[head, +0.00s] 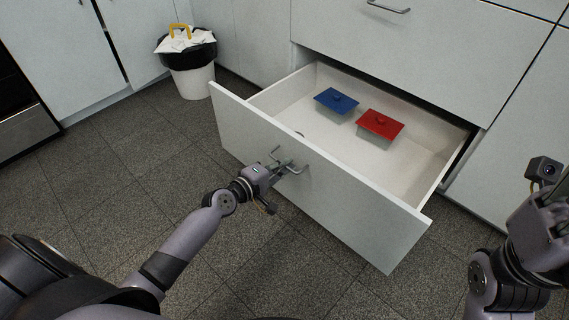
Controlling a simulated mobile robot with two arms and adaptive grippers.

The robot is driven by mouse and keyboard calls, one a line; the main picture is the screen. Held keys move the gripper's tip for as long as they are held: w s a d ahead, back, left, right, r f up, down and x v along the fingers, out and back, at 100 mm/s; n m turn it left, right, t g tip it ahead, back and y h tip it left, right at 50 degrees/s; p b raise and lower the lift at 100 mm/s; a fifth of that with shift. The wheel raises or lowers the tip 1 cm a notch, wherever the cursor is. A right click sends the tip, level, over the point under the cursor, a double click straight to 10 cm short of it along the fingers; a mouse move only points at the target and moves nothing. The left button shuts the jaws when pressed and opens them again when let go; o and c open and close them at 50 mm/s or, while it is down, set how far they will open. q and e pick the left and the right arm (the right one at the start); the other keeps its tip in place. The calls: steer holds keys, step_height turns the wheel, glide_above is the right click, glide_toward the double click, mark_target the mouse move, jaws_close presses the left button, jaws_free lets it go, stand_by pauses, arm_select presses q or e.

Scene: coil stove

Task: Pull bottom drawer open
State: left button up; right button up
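The bottom drawer (313,190) is white and stands pulled well out of the cabinet, so its inside shows. Its bar handle (301,160) is on the outer face, left of the middle. My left gripper (284,165) is at this handle, with its fingers around or against the bar. I cannot tell how tightly the fingers are closed. My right arm is at the right edge, away from the drawer, and its fingertips are not in view.
In the drawer are a blue-lidded box (337,101) and a red-lidded box (380,126). The closed drawer above has its own handle (389,7). A bin (193,80) with a black bag stands at the upper left. The tiled floor (120,170) on the left is clear.

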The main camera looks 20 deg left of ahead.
arm_select(q)
steer(key=o, duration=0.5)
steer(key=v, duration=1.2)
